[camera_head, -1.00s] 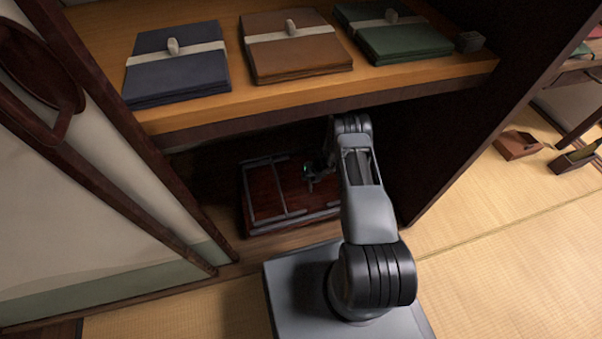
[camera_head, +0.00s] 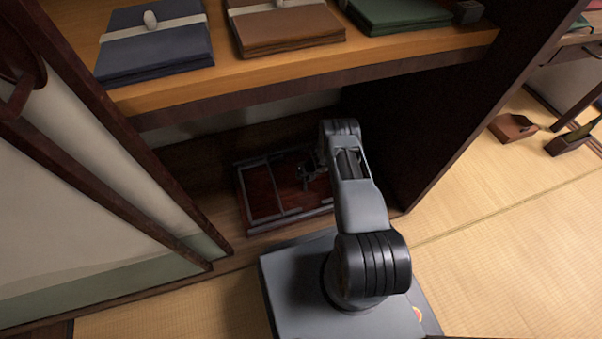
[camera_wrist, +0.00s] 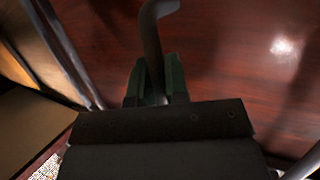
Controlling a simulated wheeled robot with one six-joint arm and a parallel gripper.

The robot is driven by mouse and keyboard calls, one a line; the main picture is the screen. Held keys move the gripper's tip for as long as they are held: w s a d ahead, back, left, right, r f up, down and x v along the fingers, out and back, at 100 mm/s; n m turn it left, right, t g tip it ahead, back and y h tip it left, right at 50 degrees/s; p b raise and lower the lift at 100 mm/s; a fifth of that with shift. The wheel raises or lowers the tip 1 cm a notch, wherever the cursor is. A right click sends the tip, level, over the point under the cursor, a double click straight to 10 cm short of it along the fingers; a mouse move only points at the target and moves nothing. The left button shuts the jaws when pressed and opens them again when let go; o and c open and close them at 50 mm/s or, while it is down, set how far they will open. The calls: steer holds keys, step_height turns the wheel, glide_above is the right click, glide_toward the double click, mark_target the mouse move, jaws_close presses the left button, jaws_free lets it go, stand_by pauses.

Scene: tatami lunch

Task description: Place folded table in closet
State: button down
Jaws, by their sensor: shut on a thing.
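The folded table (camera_head: 262,191) is a dark reddish-brown board with grey metal legs folded against it. It lies flat, legs up, in the lower compartment of the closet (camera_head: 300,68), under the wooden shelf. My gripper (camera_head: 306,178) is over the table's right part. In the wrist view, my gripper's green fingers (camera_wrist: 157,82) are shut on a grey bent table leg (camera_wrist: 151,40), and the table's glossy brown surface (camera_wrist: 225,50) fills the background. Whether the table rests fully on the closet floor is hard to tell.
On the shelf above lie blue (camera_head: 155,45), brown (camera_head: 285,25) and green (camera_head: 400,12) folded cloths with pale bands. A dark closet side wall (camera_head: 450,125) stands at right, a sliding door (camera_head: 75,190) at left. Open tatami (camera_head: 500,235) lies to the right, with small boxes (camera_head: 513,127) beyond.

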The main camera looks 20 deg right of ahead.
steer(key=shift+w, duration=0.2)
steer(key=c, duration=1.1)
jaws_free()
steer(key=shift+s, duration=0.15)
